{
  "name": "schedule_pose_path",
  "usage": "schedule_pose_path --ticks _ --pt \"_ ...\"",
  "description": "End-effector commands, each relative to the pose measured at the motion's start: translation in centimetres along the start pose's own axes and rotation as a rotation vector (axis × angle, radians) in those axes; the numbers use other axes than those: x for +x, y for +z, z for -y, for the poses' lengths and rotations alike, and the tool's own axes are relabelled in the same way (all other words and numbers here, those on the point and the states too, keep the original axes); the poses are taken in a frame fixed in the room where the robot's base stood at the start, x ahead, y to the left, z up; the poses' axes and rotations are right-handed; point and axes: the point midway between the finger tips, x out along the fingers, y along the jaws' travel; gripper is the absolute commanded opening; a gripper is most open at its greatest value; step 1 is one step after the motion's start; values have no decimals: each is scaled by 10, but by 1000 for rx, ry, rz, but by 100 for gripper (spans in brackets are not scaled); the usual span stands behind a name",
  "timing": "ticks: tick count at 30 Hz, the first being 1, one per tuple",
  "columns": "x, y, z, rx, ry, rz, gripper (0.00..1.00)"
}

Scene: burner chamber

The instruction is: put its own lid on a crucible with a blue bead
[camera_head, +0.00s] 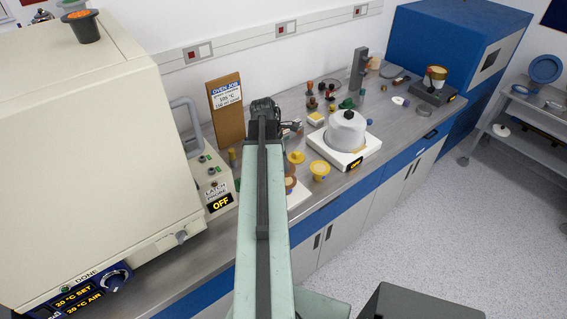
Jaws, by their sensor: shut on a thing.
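My arm reaches forward over the bench, and the dark end of my gripper (264,108) is near the back wall. Its fingertips and what they hold are hidden behind the arm. Right of the arm stands a small yellow piece with a knob-like top (296,158). Beside it is a round yellow vessel or lid (320,171). A brown round piece (290,182) shows partly behind the arm, by a pale tile. No blue bead can be made out clearly, so I cannot tell which crucible carries it.
A large cream oven (95,150) fills the left. A white apparatus with a domed cover (346,130) stands right of the yellow pieces. Several small coloured pieces stand behind it. A balance-like dark device (433,92) is farther right. The bench's front edge (345,185) is clear.

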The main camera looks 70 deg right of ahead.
Motion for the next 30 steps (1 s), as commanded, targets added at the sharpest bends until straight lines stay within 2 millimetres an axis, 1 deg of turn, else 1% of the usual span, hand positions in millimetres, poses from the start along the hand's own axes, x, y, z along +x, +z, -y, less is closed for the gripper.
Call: schedule_pose_path --ticks 5,12,15,18,30 --pt "12 -2 0 3 -1 0 0" --pt "36 -8 0 2 -1 0 0" --pt "43 -11 0 2 0 0 0" --pt "46 -12 0 1 0 0 0" --pt "44 -13 0 0 0 0 0"
